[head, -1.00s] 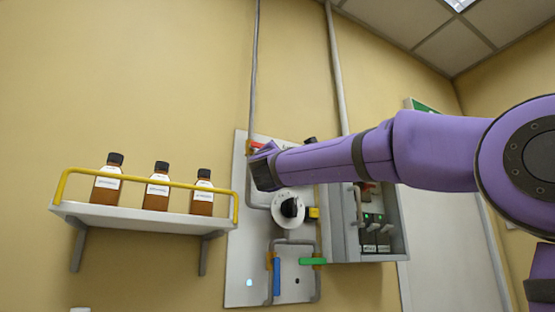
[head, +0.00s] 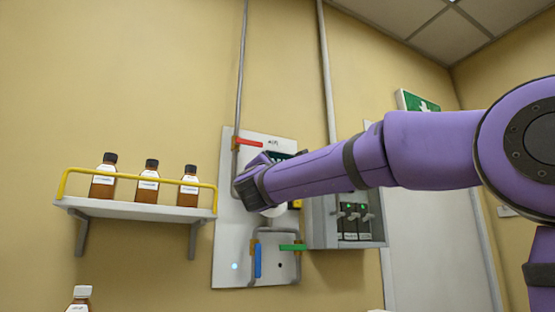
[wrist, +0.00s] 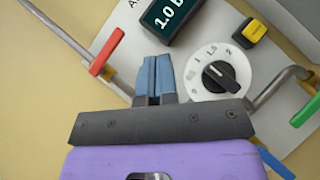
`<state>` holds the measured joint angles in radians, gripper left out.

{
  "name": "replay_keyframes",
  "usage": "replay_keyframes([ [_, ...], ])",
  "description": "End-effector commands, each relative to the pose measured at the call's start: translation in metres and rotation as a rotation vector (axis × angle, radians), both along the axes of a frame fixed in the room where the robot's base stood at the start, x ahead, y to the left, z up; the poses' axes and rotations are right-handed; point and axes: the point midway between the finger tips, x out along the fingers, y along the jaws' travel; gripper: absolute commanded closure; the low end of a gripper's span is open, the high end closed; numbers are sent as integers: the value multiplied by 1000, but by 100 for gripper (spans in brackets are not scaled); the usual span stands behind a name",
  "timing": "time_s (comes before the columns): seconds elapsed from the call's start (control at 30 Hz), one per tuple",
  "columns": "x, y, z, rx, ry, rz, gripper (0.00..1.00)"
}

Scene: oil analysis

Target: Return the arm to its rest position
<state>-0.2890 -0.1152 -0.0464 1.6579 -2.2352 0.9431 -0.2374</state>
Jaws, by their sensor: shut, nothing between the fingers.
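My purple arm reaches in from the right in the head view and ends in front of the wall panel (head: 228,262). My gripper shows in the wrist view (wrist: 154,62) with its two blue-grey fingers together and nothing between them. In the wrist view the fingers point at the panel between the red lever (wrist: 107,52) and the round white dial (wrist: 217,75). I cannot tell whether they touch the panel. The display (wrist: 172,14) reads about 1.0. In the head view my arm's end covers most of the dial.
Blue (head: 257,261) and green (head: 293,247) levers sit low on the panel, a yellow knob (wrist: 250,32) beside the dial. A grey switch box (head: 320,235) is on the right. A shelf (head: 140,209) with brown bottles is on the left. Another bottle (head: 80,298) stands below.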

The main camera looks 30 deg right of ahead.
Motion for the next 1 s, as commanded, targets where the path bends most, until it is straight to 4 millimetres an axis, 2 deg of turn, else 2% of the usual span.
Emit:
replay_keyframes([
  [0.73,-1,0,-6,14,3,-1,100],
  [0.87,-12,-18,-24,121,33,-5,100],
  [1.0,-38,-51,-69,358,92,-19,100],
])
